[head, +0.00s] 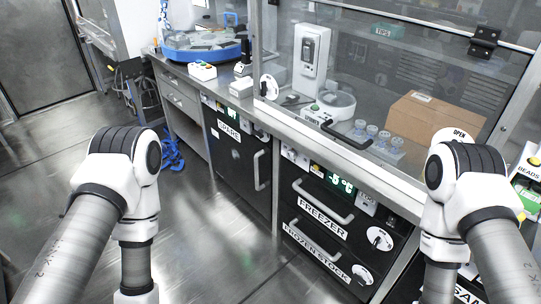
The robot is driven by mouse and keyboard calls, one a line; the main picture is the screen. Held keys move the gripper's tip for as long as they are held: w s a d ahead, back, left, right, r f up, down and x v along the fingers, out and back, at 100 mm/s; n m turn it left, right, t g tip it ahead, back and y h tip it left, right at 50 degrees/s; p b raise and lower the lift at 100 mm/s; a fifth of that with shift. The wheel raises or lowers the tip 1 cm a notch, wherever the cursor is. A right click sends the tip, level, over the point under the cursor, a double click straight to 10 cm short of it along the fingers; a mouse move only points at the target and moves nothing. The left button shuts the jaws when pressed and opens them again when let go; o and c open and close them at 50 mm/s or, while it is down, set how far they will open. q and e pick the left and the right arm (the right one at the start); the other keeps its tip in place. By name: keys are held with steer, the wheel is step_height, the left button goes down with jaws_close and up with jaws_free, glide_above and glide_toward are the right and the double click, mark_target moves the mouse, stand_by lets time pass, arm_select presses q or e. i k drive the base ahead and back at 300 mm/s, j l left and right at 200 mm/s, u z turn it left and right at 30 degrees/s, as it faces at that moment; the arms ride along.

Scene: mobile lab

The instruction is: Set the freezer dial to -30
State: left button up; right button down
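The black freezer drawer (310,190), labelled FREEZER, is under the bench right of centre. Its green lit display (341,183) above the handle seems to read -5 °C. A small white panel piece (366,204) is right of the display. A round white knob-like part (380,238) with a dark bar is at the drawer's right side. I cannot tell which of these is the dial, and no scale is readable. My two arms come in from the lower left and lower right. Both grippers are out of view.
Below is a drawer labelled FROZEN STOCK (318,249) with another round white part (362,273). A black cabinet (236,150) stands to the left. Above is a glass-fronted hood with a cardboard box (428,122). The floor (205,245) in front is clear at left.

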mark_target(292, 154)
steer(key=i+j+z, duration=0.1)
steer(key=i+j, duration=0.15)
steer(key=j, duration=0.2)
steer(key=i+j+z, duration=0.15)
steer(key=j, duration=0.3)
steer(key=i+j+z, duration=0.1)
steer(key=i+j, duration=0.15)
steer(key=j, duration=0.2)
steer(key=i+j+z, duration=0.15)
steer(key=j, duration=0.35)
steer(key=i+j+z, duration=0.1)
steer(key=j, duration=0.4)
steer(key=i+j+z, duration=0.15)
steer(key=j, duration=0.4)
steer(key=i+j+z, duration=0.1)
steer(key=j, duration=0.4)
steer(key=i+j+z, duration=0.1)
steer(key=j, duration=0.45)
steer(key=i, duration=0.05)
